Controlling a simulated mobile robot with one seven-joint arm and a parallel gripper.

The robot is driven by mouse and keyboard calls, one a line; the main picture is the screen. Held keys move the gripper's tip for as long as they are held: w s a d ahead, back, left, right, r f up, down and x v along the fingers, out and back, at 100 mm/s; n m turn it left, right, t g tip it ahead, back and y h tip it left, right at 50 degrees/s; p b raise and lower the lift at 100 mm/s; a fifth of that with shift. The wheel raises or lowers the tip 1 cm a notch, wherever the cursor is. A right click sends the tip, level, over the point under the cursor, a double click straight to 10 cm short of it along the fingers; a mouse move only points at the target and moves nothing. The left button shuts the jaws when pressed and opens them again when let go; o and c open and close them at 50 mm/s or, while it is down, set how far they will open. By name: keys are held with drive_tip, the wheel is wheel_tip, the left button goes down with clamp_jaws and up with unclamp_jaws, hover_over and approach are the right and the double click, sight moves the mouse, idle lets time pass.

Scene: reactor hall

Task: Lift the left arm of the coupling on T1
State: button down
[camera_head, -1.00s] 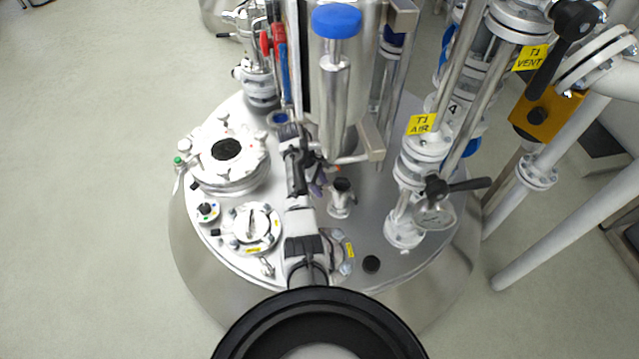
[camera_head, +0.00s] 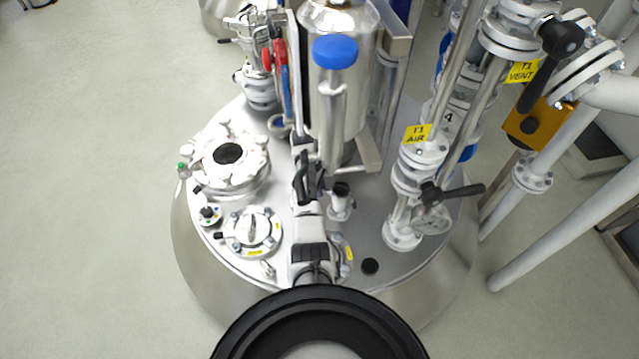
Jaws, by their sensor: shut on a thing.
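The T1 tank top (camera_head: 375,225) is a round steel lid crowded with fittings. My arm reaches up from the bottom over its middle. My gripper (camera_head: 309,178) is black and sits just below the steel vessel and left of a small steel fitting with a dark top (camera_head: 341,198). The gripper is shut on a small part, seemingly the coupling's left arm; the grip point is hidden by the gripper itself. The coupling body is mostly hidden by my gripper and wrist, and I cannot tell how far its arm is raised.
A steel vessel (camera_head: 345,110) and a blue-capped post (camera_head: 335,52) stand close above my gripper. A white bolted manhole cover (camera_head: 228,155) and a round sight port (camera_head: 252,230) are on the left. The T1 AIR pipe (camera_head: 418,133) with a black-handled valve (camera_head: 452,192) is on the right.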

drive_tip(key=shift+d+r+t+y+p, duration=0.25)
drive_tip(key=shift+r+y+p, duration=0.35)
drive_tip(key=shift+y+p, duration=0.5)
drive_tip(key=shift+s+r+t+y+p, duration=0.15)
drive_tip(key=shift+t+y+p, duration=0.1)
drive_tip(key=shift+y, duration=0.45)
drive_tip(key=shift+w+r+t+y+p, duration=0.1)
drive_tip(key=shift+r+t+y, duration=0.1)
drive_tip(key=shift+y, duration=0.5)
drive_tip(key=c, duration=1.3)
unclamp_jaws()
drive_tip(key=shift+d, duration=0.1)
drive_tip(key=b+v, duration=0.1)
drive_tip(key=v, duration=1.2)
drive_tip(key=shift+s+d+r+b, duration=0.15)
drive_tip(key=shift+d+r+b, duration=0.15)
drive_tip(key=shift+r, duration=0.05)
